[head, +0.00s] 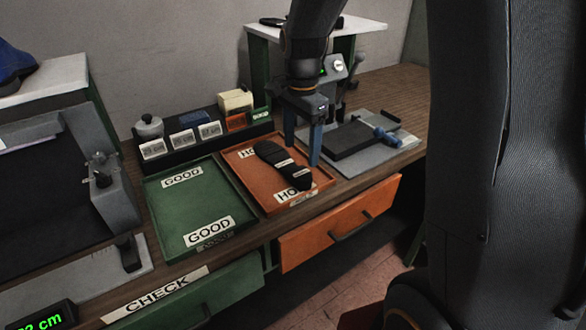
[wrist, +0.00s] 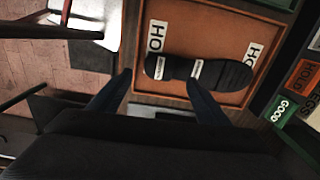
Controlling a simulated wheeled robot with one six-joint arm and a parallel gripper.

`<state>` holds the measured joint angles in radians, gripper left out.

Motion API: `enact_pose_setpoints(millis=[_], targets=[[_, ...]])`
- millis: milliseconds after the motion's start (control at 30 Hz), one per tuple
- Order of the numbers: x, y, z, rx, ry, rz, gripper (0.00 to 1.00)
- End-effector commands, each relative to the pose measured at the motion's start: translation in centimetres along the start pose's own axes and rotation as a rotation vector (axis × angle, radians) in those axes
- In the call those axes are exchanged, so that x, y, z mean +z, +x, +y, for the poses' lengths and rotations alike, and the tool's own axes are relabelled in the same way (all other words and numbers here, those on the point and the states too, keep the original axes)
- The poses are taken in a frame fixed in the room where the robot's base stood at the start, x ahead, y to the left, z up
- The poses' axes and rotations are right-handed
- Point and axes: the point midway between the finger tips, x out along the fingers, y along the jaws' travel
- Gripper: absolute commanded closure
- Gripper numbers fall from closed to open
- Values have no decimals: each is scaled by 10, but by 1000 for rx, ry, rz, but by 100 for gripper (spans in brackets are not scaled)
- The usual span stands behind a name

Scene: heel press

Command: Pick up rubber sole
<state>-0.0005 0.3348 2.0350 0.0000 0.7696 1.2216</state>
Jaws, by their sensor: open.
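The black rubber sole (head: 284,166) lies in the orange tray (head: 237,157) labelled HOLD, with pale labels across it. In the wrist view the sole (wrist: 215,74) lies crosswise ahead of the fingers, inside the tray (wrist: 195,22). My gripper (head: 302,152) is open and empty, with its blue fingers pointing down near the tray's right side. In the head view one finger overlaps the sole's edge in the picture. I cannot tell how far above the sole the fingertips are. In the wrist view the fingers (wrist: 160,82) show at the lower part, close to the sole.
A green GOOD tray (head: 190,212) stands empty left of the orange one. Behind are a dark rack with labels (head: 183,140) and a small yellow box (head: 235,100). A grey plate with a blue-handled clamp (head: 384,137) lies to the right. An orange drawer (head: 340,222) is below.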

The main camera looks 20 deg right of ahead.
Motion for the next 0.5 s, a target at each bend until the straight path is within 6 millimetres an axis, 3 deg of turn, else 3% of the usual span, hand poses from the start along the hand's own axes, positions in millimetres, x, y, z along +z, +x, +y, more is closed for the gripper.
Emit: enact_pose_setpoints(millis=[500], targets=[[-2,46,1,6,37,-2,30]])
